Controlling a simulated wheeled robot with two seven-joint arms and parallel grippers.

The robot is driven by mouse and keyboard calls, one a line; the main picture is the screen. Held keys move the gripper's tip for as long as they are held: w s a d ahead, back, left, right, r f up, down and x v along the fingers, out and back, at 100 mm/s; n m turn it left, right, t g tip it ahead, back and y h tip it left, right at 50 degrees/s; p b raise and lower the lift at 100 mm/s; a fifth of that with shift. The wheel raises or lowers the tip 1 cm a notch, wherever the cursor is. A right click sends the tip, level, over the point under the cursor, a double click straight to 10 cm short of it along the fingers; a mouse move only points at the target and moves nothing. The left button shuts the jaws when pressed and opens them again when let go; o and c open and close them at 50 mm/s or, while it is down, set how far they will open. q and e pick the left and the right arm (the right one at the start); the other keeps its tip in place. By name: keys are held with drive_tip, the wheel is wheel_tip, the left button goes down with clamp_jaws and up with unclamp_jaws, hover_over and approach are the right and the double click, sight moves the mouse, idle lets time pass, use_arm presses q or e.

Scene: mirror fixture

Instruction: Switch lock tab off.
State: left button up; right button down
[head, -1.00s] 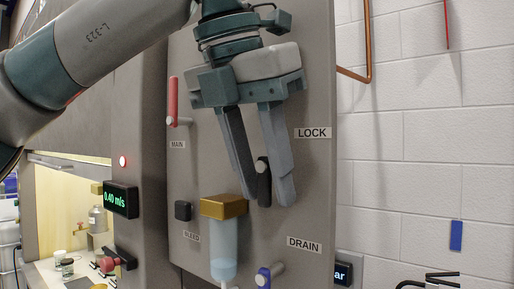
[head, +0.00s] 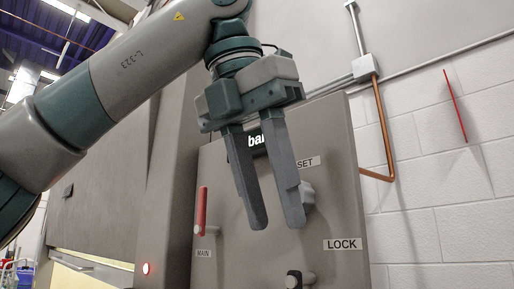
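The lock tab (head: 292,283) is a dark piece at the bottom edge of the head view, below and left of the LOCK label (head: 342,244) on the grey panel (head: 335,200). The picture edge cuts it off, so I cannot tell which way it points. My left gripper (head: 276,226) hangs in front of the panel with its two long grey fingers pointing down. The fingers are apart with nothing between them. Their tips show above the lock tab, clear of it. My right gripper is not in view.
A red handle (head: 203,210) over the MAIN label (head: 203,253) stands left of the fingers. A pale knob (head: 307,196) is partly behind the right finger, and a dark display (head: 258,142) is partly behind both. A copper pipe (head: 383,125) runs on the wall at right.

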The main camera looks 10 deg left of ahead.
use_arm(q)
drive_tip(key=p+v, duration=0.1)
drive_tip(key=v, duration=0.5)
drive_tip(key=shift+s+a, duration=0.1)
drive_tip(key=shift+s, duration=0.05)
idle(0.4)
